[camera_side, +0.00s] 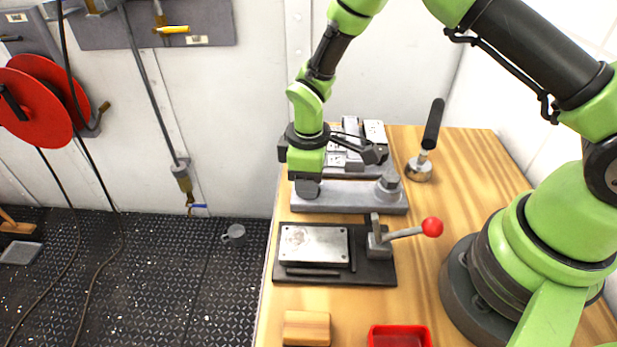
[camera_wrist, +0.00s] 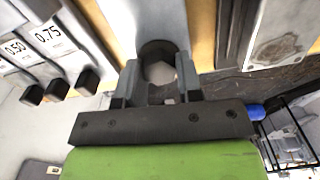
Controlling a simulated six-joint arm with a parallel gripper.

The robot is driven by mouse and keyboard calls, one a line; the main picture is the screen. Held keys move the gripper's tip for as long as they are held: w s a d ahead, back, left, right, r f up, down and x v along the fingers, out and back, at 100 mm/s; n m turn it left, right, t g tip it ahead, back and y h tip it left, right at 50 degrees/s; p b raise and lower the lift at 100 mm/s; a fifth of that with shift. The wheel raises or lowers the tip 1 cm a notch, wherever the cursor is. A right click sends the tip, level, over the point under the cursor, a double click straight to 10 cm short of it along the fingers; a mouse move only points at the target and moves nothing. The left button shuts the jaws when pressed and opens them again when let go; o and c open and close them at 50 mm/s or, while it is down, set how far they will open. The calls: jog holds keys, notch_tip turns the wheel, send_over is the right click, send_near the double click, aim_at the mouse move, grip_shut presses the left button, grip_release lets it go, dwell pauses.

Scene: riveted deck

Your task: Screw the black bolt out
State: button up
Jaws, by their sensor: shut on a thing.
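The black bolt (camera_wrist: 158,49) shows in the wrist view as a dark hexagonal head between my two jaws. My gripper (camera_wrist: 159,72) is shut on it, with one finger on each side. In the side view my gripper (camera_side: 307,190) points down at the left end of a long grey block (camera_side: 345,203). The bolt is hidden there behind the gripper, and its thread is not visible. A grey bolt (camera_side: 388,184) stands at the right end of the same block.
A dark fixture with a metal plate (camera_side: 313,243) and a red-knobbed lever (camera_side: 431,227) lies in front. Behind the block is a rack with number labels (camera_wrist: 47,33). A black-handled tool (camera_side: 433,125) stands behind right. A red tray (camera_side: 400,329) and wooden block (camera_side: 306,328) sit at the front.

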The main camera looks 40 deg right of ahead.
jog(key=n, duration=0.7)
jog(key=shift+s+f, duration=0.1)
jog(key=n, duration=0.6)
jog(key=shift+n, duration=0.4)
jog(key=n, duration=0.9)
jog(key=shift+d+n, duration=0.1)
jog(key=shift+n, duration=1.7)
jog(key=o, duration=0.9)
jog(key=shift+o, duration=0.2)
